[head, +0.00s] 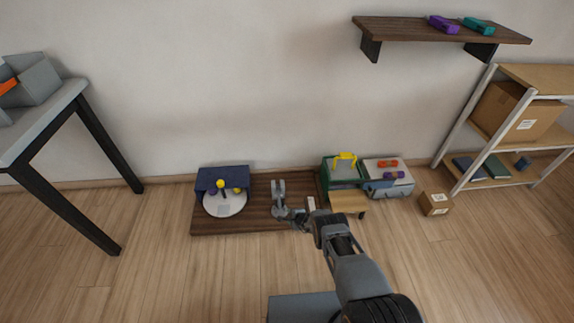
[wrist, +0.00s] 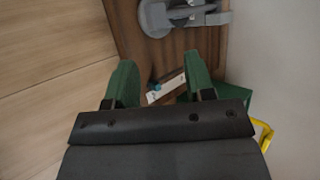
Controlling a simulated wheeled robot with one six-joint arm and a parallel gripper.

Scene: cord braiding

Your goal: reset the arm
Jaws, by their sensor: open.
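My gripper (head: 298,214) is low over the right part of a dark brown wooden board (head: 262,222) in the head view. In the wrist view, its two green fingers (wrist: 160,78) are spread apart with nothing held between them. A white strip with a teal end (wrist: 165,88) lies beyond the fingers on the board. A grey fixture (head: 279,198) stands on the board just left of my gripper; it also shows at the top of the wrist view (wrist: 185,16). My arm reaches in from the lower right and hides part of the floor.
On the board's left are a navy box (head: 222,177) and a white disc (head: 224,206) with yellow balls. To the right are a green box (head: 328,176), a grey case (head: 392,190), a small wooden stand (head: 347,202) and a carton (head: 434,204). The left floor is clear.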

